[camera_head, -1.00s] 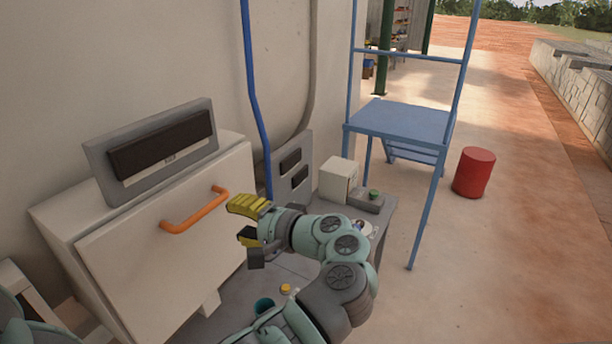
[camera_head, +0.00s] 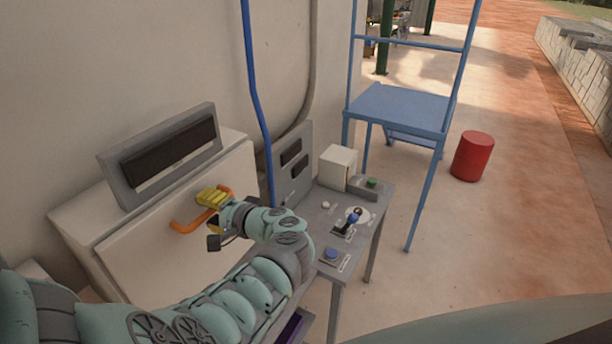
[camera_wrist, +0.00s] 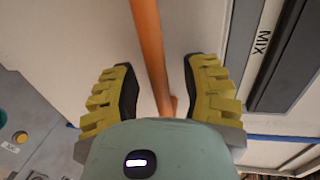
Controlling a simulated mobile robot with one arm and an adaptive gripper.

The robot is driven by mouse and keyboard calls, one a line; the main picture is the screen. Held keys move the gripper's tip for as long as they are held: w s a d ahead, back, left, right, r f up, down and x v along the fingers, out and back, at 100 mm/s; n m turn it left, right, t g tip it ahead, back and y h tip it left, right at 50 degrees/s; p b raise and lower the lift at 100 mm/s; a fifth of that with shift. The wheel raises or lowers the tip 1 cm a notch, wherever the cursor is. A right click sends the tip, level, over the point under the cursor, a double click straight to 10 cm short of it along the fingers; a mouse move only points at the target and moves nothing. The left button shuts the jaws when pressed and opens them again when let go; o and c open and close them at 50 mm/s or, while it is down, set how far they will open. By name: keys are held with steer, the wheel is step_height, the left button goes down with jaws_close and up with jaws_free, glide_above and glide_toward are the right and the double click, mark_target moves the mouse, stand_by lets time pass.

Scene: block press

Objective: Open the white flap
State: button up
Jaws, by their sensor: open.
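The white flap (camera_head: 135,253) is the slanted front panel of a white box at the left in the head view. It looks closed, flush with the box. An orange bar handle (camera_head: 182,226) is fixed across it; my gripper hides part of the bar. My gripper (camera_head: 210,210) is open at the handle's right part, its yellow fingers above and below the bar. In the wrist view the orange handle (camera_wrist: 150,45) runs between the two spread fingers, with visible space on both sides. I cannot tell how deep the bar sits between them.
A grey table (camera_head: 318,228) with a blue joystick (camera_head: 351,220), a blue button (camera_head: 332,253) and a green button (camera_head: 372,182) stands right of the flap. A dark-slotted grey panel (camera_head: 170,155) sits on the box. A blue pipe (camera_head: 257,100) runs down the wall. Open ground lies right.

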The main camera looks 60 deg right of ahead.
stand_by(0.3)
jaws_close()
stand_by(0.5)
